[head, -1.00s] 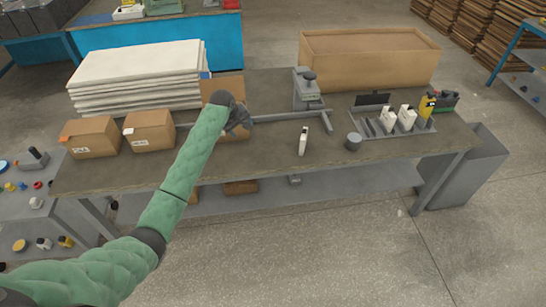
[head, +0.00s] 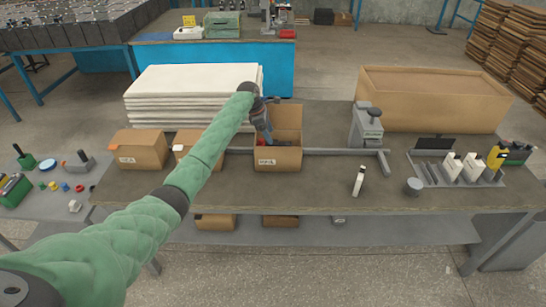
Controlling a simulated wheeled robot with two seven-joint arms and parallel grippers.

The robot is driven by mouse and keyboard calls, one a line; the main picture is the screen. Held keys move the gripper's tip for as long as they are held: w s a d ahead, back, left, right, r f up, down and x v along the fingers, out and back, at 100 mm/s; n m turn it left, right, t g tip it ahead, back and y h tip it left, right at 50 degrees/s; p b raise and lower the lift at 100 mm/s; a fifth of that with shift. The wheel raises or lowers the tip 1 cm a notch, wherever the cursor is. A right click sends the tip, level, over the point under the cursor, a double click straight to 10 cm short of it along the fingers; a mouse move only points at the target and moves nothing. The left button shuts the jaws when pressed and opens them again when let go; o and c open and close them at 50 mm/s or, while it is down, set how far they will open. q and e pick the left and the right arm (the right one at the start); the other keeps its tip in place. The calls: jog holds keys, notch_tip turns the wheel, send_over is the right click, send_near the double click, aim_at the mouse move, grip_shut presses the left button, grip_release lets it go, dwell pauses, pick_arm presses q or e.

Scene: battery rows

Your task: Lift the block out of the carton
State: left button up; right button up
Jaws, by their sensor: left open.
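An open cardboard carton (head: 278,160) with a label on its front stands on the workbench, its back flap raised. My left gripper (head: 265,137) reaches down into the carton's opening from the upper left. Its jaws are open, and its tips are partly hidden by the carton's walls. A small red and dark patch shows inside beside the gripper; I cannot tell whether it belongs to the block. The block is not clearly visible. My right gripper is out of view.
Two closed cartons (head: 139,151) stand to the left, the nearer one partly behind my arm. White stacked sheets (head: 190,92) lie behind. A grey stand (head: 366,126), a white upright item (head: 358,181) and a tray of batteries (head: 455,171) are on the right.

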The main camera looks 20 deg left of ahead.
aim_at(276, 143)
pick_arm(q)
jog(key=shift+d+f+p, duration=0.3)
jog(key=shift+f, duration=0.2)
jog(key=shift+p+x, duration=0.4)
jog(key=shift+x, duration=0.75)
jog(key=shift+p+x, duration=0.6)
jog(key=shift+x, duration=1.55)
jog(key=shift+a, duration=0.1)
grip_shut()
jog(key=shift+w+r, duration=0.1)
jog(key=shift+w, duration=0.05)
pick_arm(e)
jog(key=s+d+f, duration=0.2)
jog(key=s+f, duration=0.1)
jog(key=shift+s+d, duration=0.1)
